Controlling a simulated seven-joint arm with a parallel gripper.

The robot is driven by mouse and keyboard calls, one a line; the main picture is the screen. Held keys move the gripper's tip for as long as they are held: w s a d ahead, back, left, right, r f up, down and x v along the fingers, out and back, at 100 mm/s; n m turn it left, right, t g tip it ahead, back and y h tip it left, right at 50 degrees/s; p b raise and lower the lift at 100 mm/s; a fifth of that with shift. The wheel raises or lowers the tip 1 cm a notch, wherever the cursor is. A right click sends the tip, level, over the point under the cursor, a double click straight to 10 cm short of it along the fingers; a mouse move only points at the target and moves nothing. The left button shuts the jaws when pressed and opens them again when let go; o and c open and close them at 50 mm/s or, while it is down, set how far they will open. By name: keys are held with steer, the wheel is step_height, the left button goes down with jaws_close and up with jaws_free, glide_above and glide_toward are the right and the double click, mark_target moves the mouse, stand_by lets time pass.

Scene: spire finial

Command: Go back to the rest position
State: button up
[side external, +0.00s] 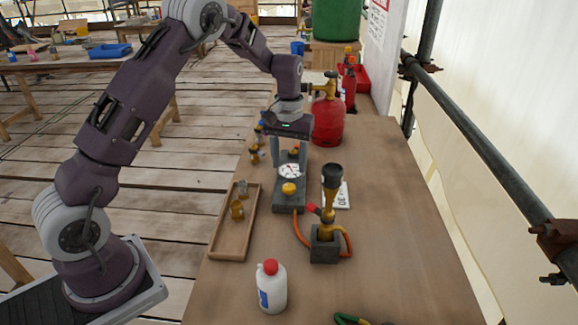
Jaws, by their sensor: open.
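My gripper (289,160) is at the end of my purple arm, above the far part of the workbench (400,220). Its two grey fingers point down and stand apart, with nothing visible gripped between them. A dark stand with a white round gauge and a yellow knob (289,188) is just below and in front of the fingers in this view. I cannot tell whether the fingers touch the stand.
A torch (331,205) stands in a dark block with an orange hose. A wooden tray (231,245) holds small brass parts. A white bottle (272,287) is at the front. A red gas cylinder (327,122) stands behind. The bench's right side is clear.

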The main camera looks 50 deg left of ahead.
steer(key=s+d+r+m+t, duration=0.1)
steer(key=s+d+r, duration=0.2)
steer(key=s+r, duration=0.35)
steer(key=s+d+r+m+t, duration=0.1)
steer(key=s+d+r, duration=0.25)
steer(key=r, duration=0.55)
steer(key=s+d+r+m+t, duration=0.1)
steer(key=s+d+m, duration=0.1)
steer(key=s, duration=0.8)
steer(key=s+d+r+m+t, duration=0.2)
steer(key=s+d, duration=0.1)
steer(key=s, duration=0.8)
steer(key=shift+s+d+t, duration=0.15)
steer(key=shift+d+t, duration=0.1)
steer(key=shift+t, duration=0.05)
